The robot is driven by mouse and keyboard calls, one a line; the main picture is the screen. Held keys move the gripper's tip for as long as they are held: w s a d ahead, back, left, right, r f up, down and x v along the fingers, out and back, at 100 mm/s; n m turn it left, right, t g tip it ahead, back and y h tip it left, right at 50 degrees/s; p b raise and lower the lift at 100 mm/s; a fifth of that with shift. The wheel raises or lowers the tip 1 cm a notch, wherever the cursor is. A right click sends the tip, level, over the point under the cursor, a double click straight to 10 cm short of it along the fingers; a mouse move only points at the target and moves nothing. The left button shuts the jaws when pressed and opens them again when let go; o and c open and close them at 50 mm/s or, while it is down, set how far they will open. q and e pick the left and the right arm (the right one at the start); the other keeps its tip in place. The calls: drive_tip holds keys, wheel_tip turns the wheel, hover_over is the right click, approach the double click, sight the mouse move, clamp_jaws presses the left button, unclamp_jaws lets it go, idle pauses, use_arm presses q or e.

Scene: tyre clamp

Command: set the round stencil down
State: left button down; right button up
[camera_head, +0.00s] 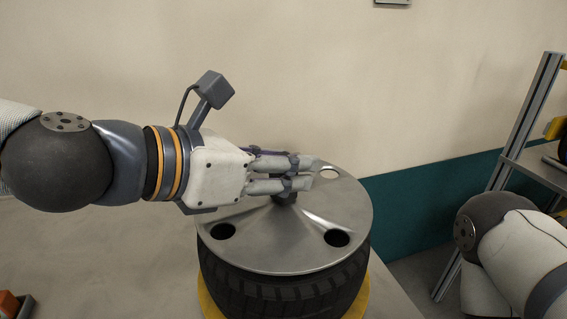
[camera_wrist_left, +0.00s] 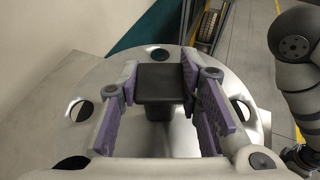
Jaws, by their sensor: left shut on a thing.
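The round stencil (camera_head: 285,236) is a grey metal disc with several round holes and a dark central handle. In the head view it lies over the top of a black tyre (camera_head: 285,293); whether it rests fully on the tyre is hard to tell. My left gripper (camera_head: 305,180) comes in from the left above the disc, its fingers at the central handle. In the left wrist view, the gripper (camera_wrist_left: 160,90) is shut on the black handle (camera_wrist_left: 159,82), with a purple pad on each side. The stencil's disc (camera_wrist_left: 95,80) spreads out below it there.
The tyre stands on a yellow ring (camera_head: 361,300) on a grey table (camera_head: 100,260). An orange object (camera_head: 9,304) lies at the table's lower left. A metal-framed shelf (camera_head: 530,160) stands at the right. My right arm (camera_head: 515,250) shows at the lower right, without its gripper.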

use_arm(q)
drive_tip(key=shift+w+f, duration=0.1)
drive_tip(key=shift+f, duration=0.45)
drive_tip(key=c, duration=1.2)
unclamp_jaws()
drive_tip(key=shift+o, duration=0.2)
